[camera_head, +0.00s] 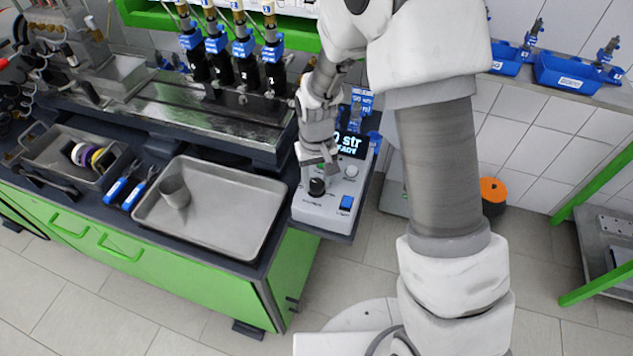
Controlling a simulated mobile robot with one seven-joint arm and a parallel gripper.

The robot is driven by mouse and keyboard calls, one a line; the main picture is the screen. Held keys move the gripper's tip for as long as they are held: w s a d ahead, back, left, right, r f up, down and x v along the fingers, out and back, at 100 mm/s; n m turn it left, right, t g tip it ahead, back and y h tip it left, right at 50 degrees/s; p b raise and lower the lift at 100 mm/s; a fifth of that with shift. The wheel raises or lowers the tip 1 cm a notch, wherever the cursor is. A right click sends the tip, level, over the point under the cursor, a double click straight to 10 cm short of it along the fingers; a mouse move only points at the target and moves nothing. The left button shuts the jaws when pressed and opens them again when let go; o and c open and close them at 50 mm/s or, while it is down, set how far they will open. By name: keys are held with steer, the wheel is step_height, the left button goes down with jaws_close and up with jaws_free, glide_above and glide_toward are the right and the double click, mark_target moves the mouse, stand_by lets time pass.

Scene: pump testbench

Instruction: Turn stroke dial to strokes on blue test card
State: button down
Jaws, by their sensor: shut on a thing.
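The white control box (322,213) stands at the right end of the bench. Its dark display (350,146) shows large light text ending in "0 str", with a smaller line below; my arm hides its left part. The black stroke dial (317,187) is on the box's top face, at the left. My gripper (318,176) points down at the dial from above and is shut on it; the fingers partly hide its top. A blue card (362,98) with white print shows behind the display, partly covered by my arm. Its text is too small to read.
A blue switch (346,203) and a light round knob (351,171) sit right of the dial. A metal tray (225,215) with a grey cup (175,192) lies left of the box. Several pumps with blue tags stand behind. The floor in front is clear.

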mark_target(317, 183)
steer(key=shift+n+b, duration=0.3)
steer(key=shift+n, duration=0.7)
steer(key=shift+c, duration=1.8)
jaws_free()
step_height(317, 183, up, 18)
steer(key=shift+f+p, duration=0.25)
steer(key=shift+p, duration=0.1)
